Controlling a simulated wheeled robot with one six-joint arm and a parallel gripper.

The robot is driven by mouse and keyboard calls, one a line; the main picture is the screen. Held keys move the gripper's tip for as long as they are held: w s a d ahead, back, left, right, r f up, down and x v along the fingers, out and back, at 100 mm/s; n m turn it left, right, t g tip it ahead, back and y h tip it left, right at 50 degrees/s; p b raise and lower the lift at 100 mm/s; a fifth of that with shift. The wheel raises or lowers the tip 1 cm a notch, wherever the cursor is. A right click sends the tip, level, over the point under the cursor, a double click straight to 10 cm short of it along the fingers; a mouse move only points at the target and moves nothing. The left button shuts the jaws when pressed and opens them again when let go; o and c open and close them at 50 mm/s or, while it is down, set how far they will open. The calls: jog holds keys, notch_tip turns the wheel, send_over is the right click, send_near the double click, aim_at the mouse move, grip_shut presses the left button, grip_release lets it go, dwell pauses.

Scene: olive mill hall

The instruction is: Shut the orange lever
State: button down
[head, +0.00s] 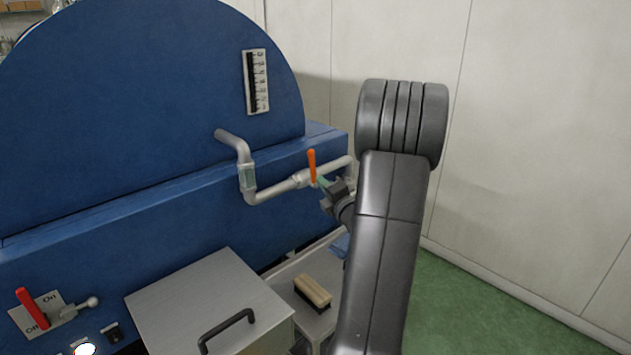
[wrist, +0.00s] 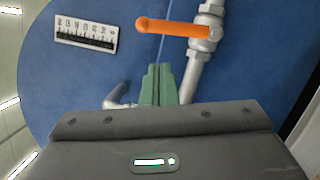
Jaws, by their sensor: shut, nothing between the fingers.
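The orange lever (head: 312,167) sits on a valve in the pale metal pipe (head: 275,192) on the front of the blue machine. It stands upright, crosswise to the pipe. In the wrist view the orange lever (wrist: 175,28) lies across the top, its round free end to the left and its valve end on the pipe (wrist: 192,78). My gripper (head: 321,183) is close beside the valve, just below and right of the lever. Its green fingers (wrist: 159,72) are shut and empty, and a gap shows between them and the lever. My arm hides part of the right side of the machine.
A red lever (head: 31,308) with an On/Off plate is at lower left. A metal box with a black handle (head: 228,328) stands in front. A brush (head: 312,291) lies on a grey surface beside it. A gauge (head: 256,82) is above. Green floor is clear at right.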

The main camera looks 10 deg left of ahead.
jog(key=shift+r+b+v, duration=0.2)
jog(key=shift+b+v, duration=0.1)
jog(key=shift+v, duration=2)
jog(key=shift+a, duration=0.2)
